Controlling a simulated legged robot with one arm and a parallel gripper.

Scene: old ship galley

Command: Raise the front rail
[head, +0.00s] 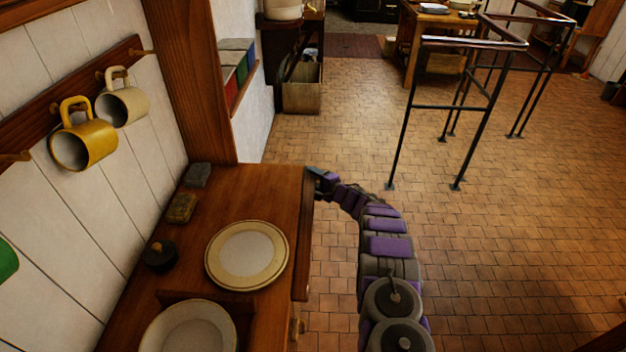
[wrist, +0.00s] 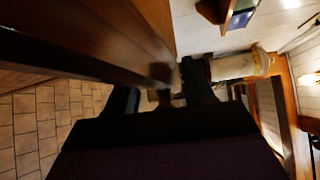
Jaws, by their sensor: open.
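The front rail (head: 304,236) is a brown wooden strip along the right edge of the wooden counter (head: 225,190). Its top looks about level with the counter top. My gripper (head: 318,180) is at the far end of this edge, on its outer side, with my arm reaching up from below. In the wrist view, brown boards (wrist: 100,35) run from the upper left toward the space between my open dark fingers (wrist: 160,95). A board end lies close to the fingers; whether they touch it I cannot tell. The fingertips are partly hidden in shadow.
Two plates (head: 247,255) (head: 188,328), a dark round lidded item (head: 160,255) and two small blocks (head: 181,208) (head: 198,175) are on the counter. Mugs (head: 84,145) hang on the wall. Metal rail frames (head: 470,108) stand at the right. Tiled floor (head: 530,230) is open.

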